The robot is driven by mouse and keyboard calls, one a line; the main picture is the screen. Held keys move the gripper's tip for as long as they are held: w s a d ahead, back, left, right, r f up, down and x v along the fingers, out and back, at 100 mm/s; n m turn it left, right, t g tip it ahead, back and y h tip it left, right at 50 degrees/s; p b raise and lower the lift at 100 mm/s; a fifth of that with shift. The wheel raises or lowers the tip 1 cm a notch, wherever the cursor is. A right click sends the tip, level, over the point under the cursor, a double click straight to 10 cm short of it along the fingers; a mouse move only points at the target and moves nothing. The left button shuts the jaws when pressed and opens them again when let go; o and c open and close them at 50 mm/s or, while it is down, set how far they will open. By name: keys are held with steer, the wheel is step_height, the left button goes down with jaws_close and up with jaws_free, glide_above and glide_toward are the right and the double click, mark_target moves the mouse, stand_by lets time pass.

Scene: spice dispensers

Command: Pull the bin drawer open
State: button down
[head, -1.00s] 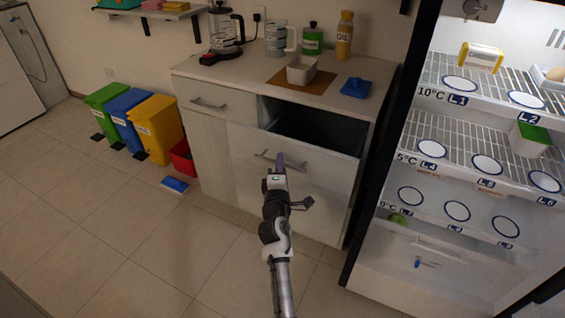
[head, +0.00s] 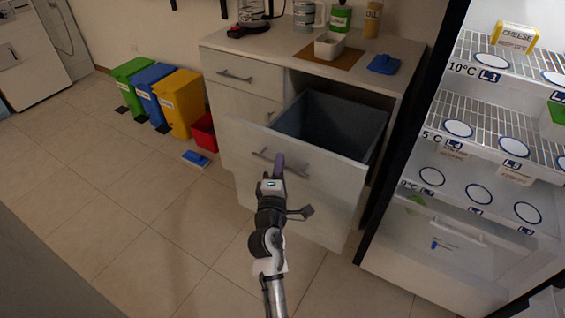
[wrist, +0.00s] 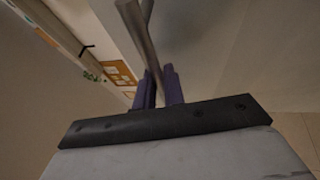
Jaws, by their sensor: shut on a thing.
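The bin drawer (head: 320,180) is pulled partly out of the white cabinet below the counter. A dark grey bin (head: 330,125) shows inside it, and it looks empty. A metal bar handle (head: 265,156) runs across the drawer front. My gripper (head: 278,166) is shut on this handle, and my arm reaches up to it from below. In the wrist view the purple fingers (wrist: 160,88) close around the handle bar (wrist: 138,35). The exact contact is partly hidden by the fingers.
An open fridge (head: 480,150) stands close at the right of the drawer. Green (head: 130,82), blue (head: 150,103) and yellow (head: 180,102) bins and a red box (head: 204,132) stand left. A blue item (head: 196,158) lies on the floor. The tiled floor in front is clear.

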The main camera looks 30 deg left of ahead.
steer(key=c, duration=1.5)
jaws_free()
steer(key=shift+s, duration=0.15)
